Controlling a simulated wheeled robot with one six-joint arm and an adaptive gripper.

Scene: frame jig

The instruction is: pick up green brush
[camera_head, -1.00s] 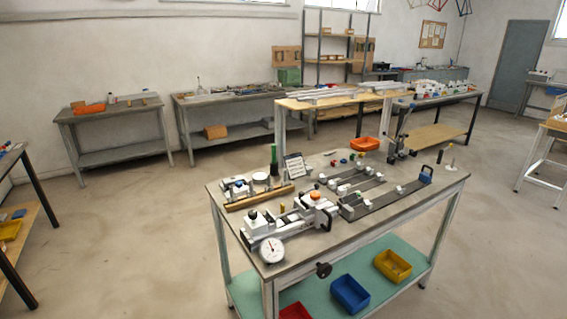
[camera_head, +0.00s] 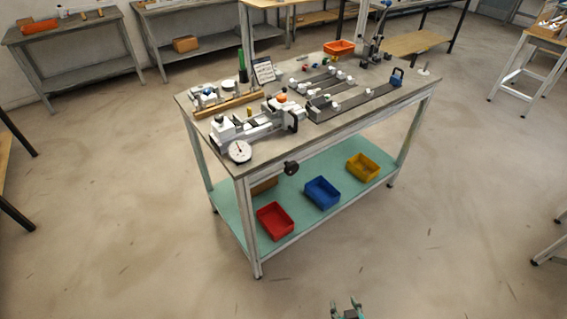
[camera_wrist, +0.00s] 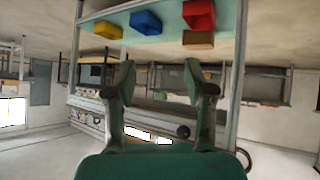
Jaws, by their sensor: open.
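A slim green upright thing, which looks like the green brush (camera_head: 242,66), stands near the back left of the workbench top (camera_head: 345,113) in the head view. It is beside a small white sign and behind a wooden bar. Its lower end is hard to make out. My gripper (camera_head: 347,305) shows at the bottom edge of the head view, in front of the bench and far from the brush. In the wrist view my gripper (camera_wrist: 160,80) is open, with nothing between its fingers. The brush cannot be made out there.
A dial gauge (camera_head: 239,151) and clamp fixtures crowd the bench's front left. An orange bin (camera_head: 339,47) is at the back. Red (camera_head: 275,221), blue (camera_head: 322,192) and yellow (camera_head: 362,167) bins sit on the lower shelf (camera_head: 235,222). The floor in front is clear.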

